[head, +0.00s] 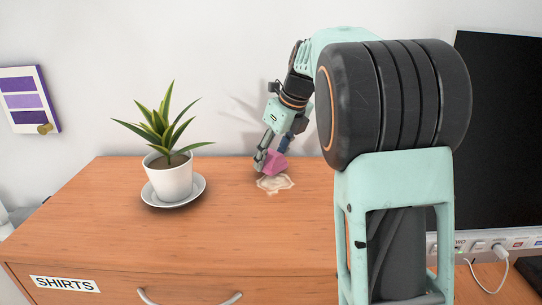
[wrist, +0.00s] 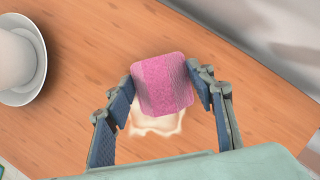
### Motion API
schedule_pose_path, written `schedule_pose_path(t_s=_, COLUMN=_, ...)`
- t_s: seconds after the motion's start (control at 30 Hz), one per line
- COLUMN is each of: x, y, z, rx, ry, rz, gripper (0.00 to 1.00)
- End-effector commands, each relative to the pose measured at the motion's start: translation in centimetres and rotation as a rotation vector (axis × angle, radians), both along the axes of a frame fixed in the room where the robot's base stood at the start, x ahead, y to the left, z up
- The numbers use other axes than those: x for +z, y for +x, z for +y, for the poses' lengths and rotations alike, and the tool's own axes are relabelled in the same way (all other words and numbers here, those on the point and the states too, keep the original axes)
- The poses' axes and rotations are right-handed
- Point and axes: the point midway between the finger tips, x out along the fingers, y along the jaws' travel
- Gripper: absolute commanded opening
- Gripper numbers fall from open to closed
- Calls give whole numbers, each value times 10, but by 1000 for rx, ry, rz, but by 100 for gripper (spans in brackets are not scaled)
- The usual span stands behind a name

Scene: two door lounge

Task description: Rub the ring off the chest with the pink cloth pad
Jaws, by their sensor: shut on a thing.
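The chest (head: 100,225) has a wooden top and a drawer labelled SHIRTS. A pale, uneven ring stain (head: 275,184) lies on its top towards the back; it also shows in the wrist view (wrist: 155,124). My gripper (head: 268,162) is shut on the pink cloth pad (head: 276,161). In the wrist view the pad (wrist: 162,84) sits between the two fingers and hides part of the ring. The pad is at the back edge of the ring in the head view; I cannot tell whether it touches the top.
A potted plant (head: 168,180) on a white saucer (head: 202,188) stands left of the ring. The wall (head: 225,60) rises close behind. A dark screen (head: 500,130) stands to the right. The front of the chest top is clear.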

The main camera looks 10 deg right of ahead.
Motion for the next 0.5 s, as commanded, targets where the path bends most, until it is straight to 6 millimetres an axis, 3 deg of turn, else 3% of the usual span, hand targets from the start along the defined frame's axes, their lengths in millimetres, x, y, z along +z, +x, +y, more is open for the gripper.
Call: schedule_pose_path(t_s=0.5, x=-12, y=0, z=0, rx=0, ry=0, rz=1, gripper=31)
